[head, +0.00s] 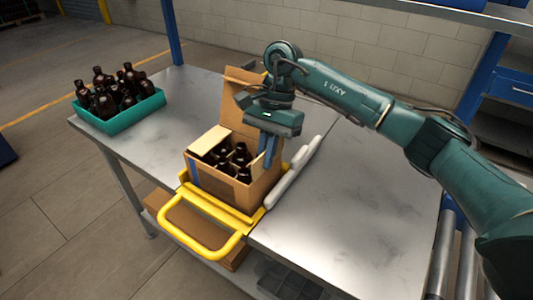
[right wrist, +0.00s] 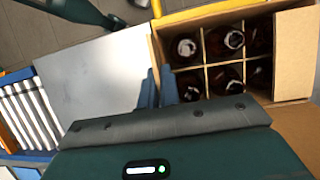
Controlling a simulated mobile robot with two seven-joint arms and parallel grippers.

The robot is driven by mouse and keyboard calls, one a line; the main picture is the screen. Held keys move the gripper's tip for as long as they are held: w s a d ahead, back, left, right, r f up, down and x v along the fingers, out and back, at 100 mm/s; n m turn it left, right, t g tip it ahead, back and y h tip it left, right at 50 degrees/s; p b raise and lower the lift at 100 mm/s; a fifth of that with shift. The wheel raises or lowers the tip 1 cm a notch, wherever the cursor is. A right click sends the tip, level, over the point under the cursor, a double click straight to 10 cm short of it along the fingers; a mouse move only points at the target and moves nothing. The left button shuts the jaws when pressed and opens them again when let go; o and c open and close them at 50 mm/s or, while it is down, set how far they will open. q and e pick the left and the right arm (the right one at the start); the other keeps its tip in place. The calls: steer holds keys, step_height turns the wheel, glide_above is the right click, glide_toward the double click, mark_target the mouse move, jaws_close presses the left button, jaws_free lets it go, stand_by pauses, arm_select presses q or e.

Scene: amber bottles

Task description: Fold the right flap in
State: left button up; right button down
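An open cardboard box (head: 268,190) holds several amber bottles (head: 240,160) between dividers; they also show in the right wrist view (right wrist: 232,40). Its back flap (head: 240,105) stands up and a left flap (head: 208,140) shows as a lighter panel. My right gripper (head: 267,148) points down at the box's right edge. In the right wrist view its two blue fingers (right wrist: 158,88) are close together at the box wall, with a narrow gap. My left gripper is not in view.
A yellow frame with a handle (head: 205,250) is in front of the box. White padded bars (head: 293,172) lie along its right side. A teal crate (head: 120,118) of bottles stands at the table's far left. The steel table (head: 350,210) is clear to the right.

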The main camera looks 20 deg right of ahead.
steer(key=c, duration=1.6)
jaws_free()
step_height(320, 180, up, 10)
steer(key=shift+b, duration=0.65)
